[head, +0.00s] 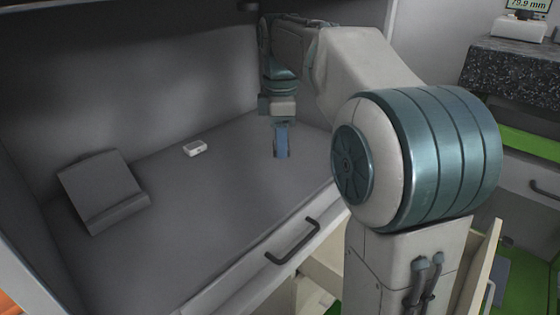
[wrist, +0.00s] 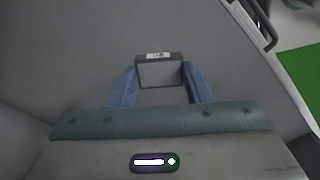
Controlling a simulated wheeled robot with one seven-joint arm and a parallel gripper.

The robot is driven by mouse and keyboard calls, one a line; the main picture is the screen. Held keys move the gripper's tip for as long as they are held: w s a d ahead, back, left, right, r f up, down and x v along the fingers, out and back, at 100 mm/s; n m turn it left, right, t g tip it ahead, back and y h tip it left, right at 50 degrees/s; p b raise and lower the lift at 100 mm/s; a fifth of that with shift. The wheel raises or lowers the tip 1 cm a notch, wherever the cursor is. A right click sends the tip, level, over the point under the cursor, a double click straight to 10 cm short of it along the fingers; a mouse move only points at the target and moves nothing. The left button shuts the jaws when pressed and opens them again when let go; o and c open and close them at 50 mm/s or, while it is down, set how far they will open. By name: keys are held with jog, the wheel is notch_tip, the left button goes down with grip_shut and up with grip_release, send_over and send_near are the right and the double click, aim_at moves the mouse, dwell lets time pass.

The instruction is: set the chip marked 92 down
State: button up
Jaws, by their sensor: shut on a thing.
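My gripper (wrist: 162,84) points down with its two blue fingers on either side of a dark grey block-like chip (wrist: 158,72). It is shut on this chip. The chip has a small white label on its far top edge, with dark marks too small to read. The chip is not clearly visible there. I cannot tell whether the chip touches the surface.
A small white box (head: 195,149) lies on the surface to the left of my gripper. A grey slanted stand (head: 102,188) is farther left. A drawer handle (head: 292,241) is below the front edge. The surface between the box and front edge is clear.

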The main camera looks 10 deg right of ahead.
aim_at(280, 171)
notch_tip(280, 171, down, 5)
jog(key=shift+r+b, duration=0.1)
jog(key=shift+b, duration=1.1)
jog(key=shift+w+a+f, duration=0.1)
jog(key=shift+w+f, duration=0.05)
jog(key=shift+f, duration=0.05)
jog(key=shift+f, duration=0.2)
jog(key=o, duration=1)
jog(key=shift+o, duration=0.2)
jog(key=shift+r+p, duration=1.55)
jog(key=shift+r, duration=2.45)
